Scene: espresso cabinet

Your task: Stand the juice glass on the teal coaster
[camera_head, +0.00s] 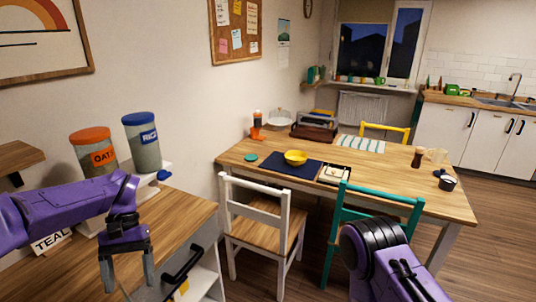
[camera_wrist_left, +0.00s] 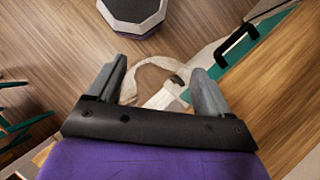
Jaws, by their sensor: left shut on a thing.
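My left gripper (camera_head: 128,274) is at the lower left, pointing down in front of the wooden cabinet top and by the open drawer. In the left wrist view its two fingers (camera_wrist_left: 160,82) are shut on a pale, see-through rounded thing (camera_wrist_left: 140,80), which looks like the juice glass. The glass does not show clearly in the head view. The teal coaster (camera_head: 250,157) lies flat on the dining table at its left end, bare, well away from the gripper. My right gripper is out of view.
The dining table (camera_head: 430,199) holds a dark blue mat, a yellow bowl (camera_head: 296,157) and a tray rack behind. A white chair (camera_head: 262,222) and a teal chair stand at its front. Floor lies between cabinet and table.

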